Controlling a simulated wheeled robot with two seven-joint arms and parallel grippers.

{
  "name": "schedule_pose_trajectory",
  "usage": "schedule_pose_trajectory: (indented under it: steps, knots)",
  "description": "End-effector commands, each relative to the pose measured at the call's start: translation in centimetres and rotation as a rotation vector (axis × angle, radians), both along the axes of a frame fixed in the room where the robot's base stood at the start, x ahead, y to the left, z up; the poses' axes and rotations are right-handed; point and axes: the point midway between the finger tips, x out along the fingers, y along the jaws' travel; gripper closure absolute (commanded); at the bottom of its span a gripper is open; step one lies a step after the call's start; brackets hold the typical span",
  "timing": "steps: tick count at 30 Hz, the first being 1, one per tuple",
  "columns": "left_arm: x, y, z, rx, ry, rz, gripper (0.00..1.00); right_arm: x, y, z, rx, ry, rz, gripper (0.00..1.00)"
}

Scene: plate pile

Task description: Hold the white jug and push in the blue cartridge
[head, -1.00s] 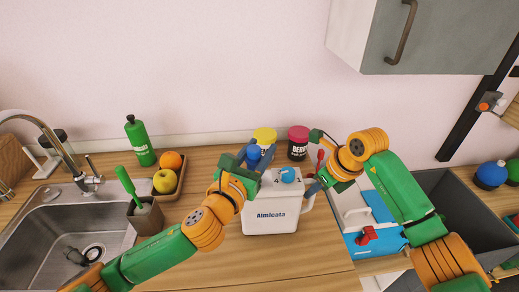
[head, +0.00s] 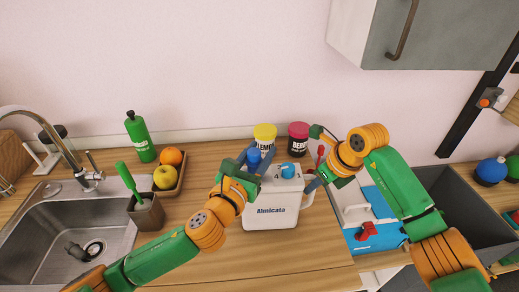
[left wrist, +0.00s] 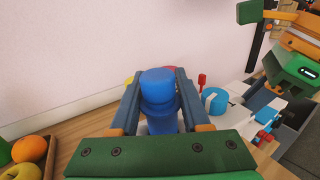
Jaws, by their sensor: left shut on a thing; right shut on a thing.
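The white jug (head: 283,213), marked "Almicata", stands on the wooden counter in the middle of the head view, with a blue round part (head: 287,170) on its top. My left gripper (head: 254,160) is shut on the blue cartridge (head: 254,156), at the jug's upper left. In the left wrist view the cartridge (left wrist: 159,90) is upright between the fingers, and its lower end is hidden. My right gripper (head: 313,179) is shut at the jug's right side, by the handle (head: 308,196). Its exact grip is partly hidden.
A yellow-lidded jar (head: 264,134) and a red-lidded jar (head: 298,138) stand behind the jug. A fruit tray (head: 178,180), a brush holder (head: 147,213) and a sink (head: 60,235) are at left. A blue box (head: 376,236) is at right. The front counter is clear.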

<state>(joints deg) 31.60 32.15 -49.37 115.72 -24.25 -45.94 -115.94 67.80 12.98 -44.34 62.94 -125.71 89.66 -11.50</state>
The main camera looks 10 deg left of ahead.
Motion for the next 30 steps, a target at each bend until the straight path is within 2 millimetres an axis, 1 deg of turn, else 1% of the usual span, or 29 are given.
schedule_pose_trajectory:
  steps: [30]
  knots:
    - [0.0,0.0,-2.7,0.0,0.004,0.002,1.0,0.0,0.0,0.1,0.001,-0.001,0.0,1.0]
